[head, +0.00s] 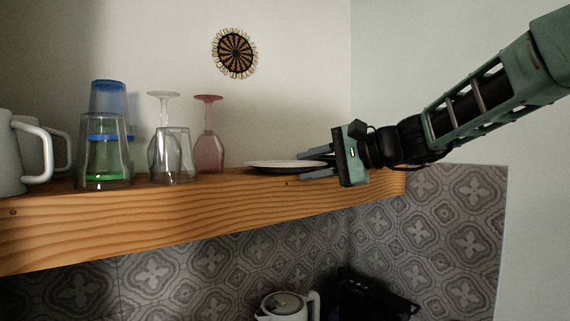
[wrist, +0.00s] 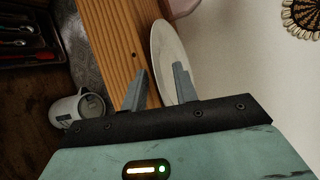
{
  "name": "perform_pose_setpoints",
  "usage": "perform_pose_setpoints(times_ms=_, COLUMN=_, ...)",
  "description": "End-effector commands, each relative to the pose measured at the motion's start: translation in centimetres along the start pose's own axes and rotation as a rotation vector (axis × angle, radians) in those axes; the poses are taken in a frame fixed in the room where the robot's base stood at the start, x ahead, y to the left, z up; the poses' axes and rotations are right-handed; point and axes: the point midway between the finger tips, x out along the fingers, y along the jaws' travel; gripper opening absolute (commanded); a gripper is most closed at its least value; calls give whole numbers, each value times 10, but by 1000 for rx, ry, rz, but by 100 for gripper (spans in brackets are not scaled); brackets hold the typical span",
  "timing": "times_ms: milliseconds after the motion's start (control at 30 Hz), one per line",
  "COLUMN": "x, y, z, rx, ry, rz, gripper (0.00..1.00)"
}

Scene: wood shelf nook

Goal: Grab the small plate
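The small plate (head: 270,164) is white and lies flat on the wooden shelf at its right part. In the wrist view the plate (wrist: 168,45) shows as a pale oval by the shelf's edge. My gripper (head: 303,166) is at the plate's right side, with its fingers apart. In the wrist view my gripper (wrist: 160,68) has one finger over the plate and the other over the shelf's front strip. The plate's near rim lies between the fingers in the picture. Whether they touch it cannot be told.
The wooden shelf (head: 200,205) holds an upside-down pink glass (head: 209,145), a clear stemmed glass (head: 163,97), tumblers (head: 105,160) and white mugs (head: 10,155) to the left. A kettle (head: 284,306) stands below. A woven disc (head: 235,53) hangs on the wall.

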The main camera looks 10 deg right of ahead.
Motion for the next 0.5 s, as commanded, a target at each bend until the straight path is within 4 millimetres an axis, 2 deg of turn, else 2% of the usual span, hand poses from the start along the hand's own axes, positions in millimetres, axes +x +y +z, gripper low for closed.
perform_pose_setpoints(times_ms=100, x=0, y=0, z=0, rx=0, ry=0, rz=0, gripper=29)
perform_pose_setpoints(times_ms=200, x=0, y=0, z=0, rx=0, ry=0, rz=0, gripper=1)
perform_pose_setpoints(times_ms=500, x=-1, y=0, z=0, rx=-2, ry=0, rz=-1, gripper=0)
